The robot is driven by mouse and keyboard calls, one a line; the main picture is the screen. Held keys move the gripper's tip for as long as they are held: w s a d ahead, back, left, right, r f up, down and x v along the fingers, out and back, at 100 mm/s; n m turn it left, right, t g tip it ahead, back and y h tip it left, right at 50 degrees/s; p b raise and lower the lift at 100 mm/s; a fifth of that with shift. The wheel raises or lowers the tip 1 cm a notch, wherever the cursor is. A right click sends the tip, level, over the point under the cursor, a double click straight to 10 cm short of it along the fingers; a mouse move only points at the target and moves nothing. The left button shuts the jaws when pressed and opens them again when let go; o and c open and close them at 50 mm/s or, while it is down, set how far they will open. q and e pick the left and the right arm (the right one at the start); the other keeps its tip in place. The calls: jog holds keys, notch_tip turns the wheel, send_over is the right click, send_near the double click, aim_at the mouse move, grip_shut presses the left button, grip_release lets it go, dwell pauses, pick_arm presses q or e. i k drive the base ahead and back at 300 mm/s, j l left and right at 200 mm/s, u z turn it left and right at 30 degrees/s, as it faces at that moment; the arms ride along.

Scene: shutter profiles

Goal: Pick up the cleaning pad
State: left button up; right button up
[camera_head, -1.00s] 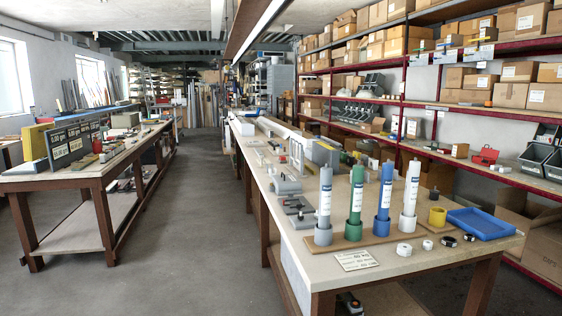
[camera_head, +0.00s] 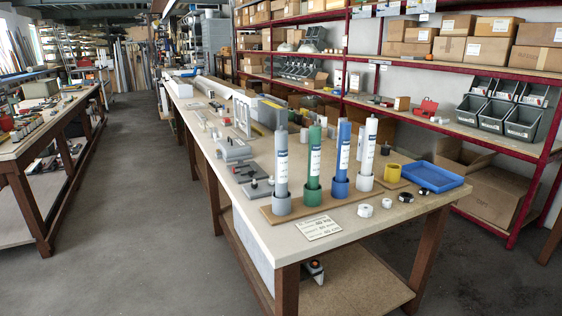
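I cannot pick out a cleaning pad for certain in the head view. The near end of the long workbench (camera_head: 270,236) holds several small items that may include it. A yellow cup-like piece (camera_head: 393,173) stands beside a blue tray (camera_head: 433,178) on the right, and the tray looks empty. Small white rings (camera_head: 365,210) and dark round pieces (camera_head: 405,197) lie in front of them. Neither of my grippers shows in the view.
Grey, green (camera_head: 314,160), blue (camera_head: 342,160) and white tubes stand upright in holders on a board. A printed card (camera_head: 318,228) lies near the front edge. Shelves with boxes line the right. The aisle floor (camera_head: 130,220) is clear.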

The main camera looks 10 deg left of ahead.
aim_at(226, 122)
jog(key=i+j+u, duration=0.55)
jog(key=i+u, duration=0.2)
jog(key=i, duration=0.3)
jog(key=i+u, duration=0.35)
jog(key=i, duration=0.8)
jog(key=i+j+z, duration=0.15)
jog(key=i, duration=0.4)
jog(key=i+j, duration=0.1)
jog(key=i, duration=0.5)
jog(key=i+j+z, duration=0.1)
jog(key=i+z, duration=0.35)
jog(key=i+j+z, duration=0.25)
jog(key=z, duration=0.2)
jog(key=i+j+z, duration=0.65)
jog(key=j+z, duration=0.3)
jog(key=l, duration=0.1)
